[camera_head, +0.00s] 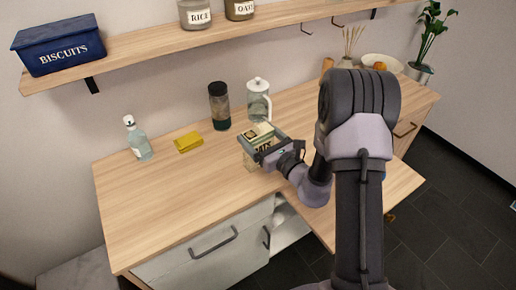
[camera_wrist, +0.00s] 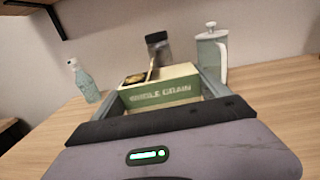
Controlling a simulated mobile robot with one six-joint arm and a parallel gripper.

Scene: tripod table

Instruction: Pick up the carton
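The carton (camera_head: 250,160) is a cream and green box on the worktop, near the middle of the head view. In the wrist view the carton (camera_wrist: 160,94) shows its "WHOLE GRAIN" lettering and a dark and gold patch on top. My gripper (camera_head: 262,134) is at the carton's upper part, with a finger on either side. In the wrist view the fingers of my gripper (camera_wrist: 162,88) flank the carton closely. I cannot tell whether both press on it. Part of the carton is hidden behind my gripper in the head view.
A glass press (camera_head: 258,101) and a dark-lidded jar (camera_head: 219,106) stand behind the carton. A yellow packet (camera_head: 188,142) and a spray-type bottle (camera_head: 138,139) are to the left. A wall shelf (camera_head: 150,47) hangs above. The front left worktop (camera_head: 170,205) is clear.

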